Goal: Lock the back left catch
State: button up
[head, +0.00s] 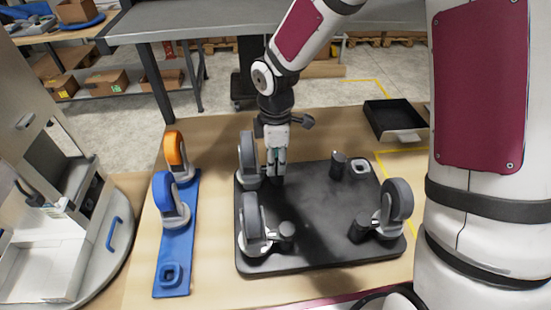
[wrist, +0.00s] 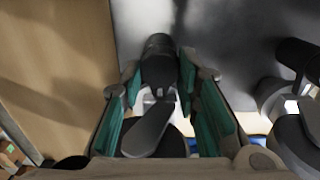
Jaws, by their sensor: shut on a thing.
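The back left catch (wrist: 158,62) is a dark round knob on the black plate (head: 325,250), just right of the back left grey caster wheel (head: 247,152). My gripper (head: 276,174) points down at it and hides most of it in the head view. In the wrist view, the teal-padded fingers (wrist: 160,80) lie on both sides of the knob, shut on it. The grey wheel shows edge-on below it in the wrist view (wrist: 150,130). Whether the catch is turned to locked cannot be told.
Front left (head: 252,225) and front right (head: 397,205) casters stand beside their catches. The back right catch (head: 338,165) stands by an empty socket (head: 360,169). A blue rack (head: 174,250) holds orange and blue casters at left. A black tray (head: 390,120) lies behind right.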

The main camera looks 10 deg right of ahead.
dwell(0.5)
jog(key=o, duration=0.9)
jog(key=shift+r, duration=0.1)
notch_tip(320, 180, up, 12)
jog(key=s+d+r+m+t, duration=0.2)
jog(key=s+d+r+m, duration=0.4)
jog(key=s, duration=0.4)
jog(key=s+d+r+m+t, duration=0.3)
jog(key=s+d+r+m, duration=0.2)
jog(key=s+m, duration=0.5)
notch_tip(320, 180, up, 3)
jog(key=shift+d+f+m+t, duration=0.15)
jog(key=shift+d+m+t, duration=0.2)
jog(key=shift+m, duration=0.45)
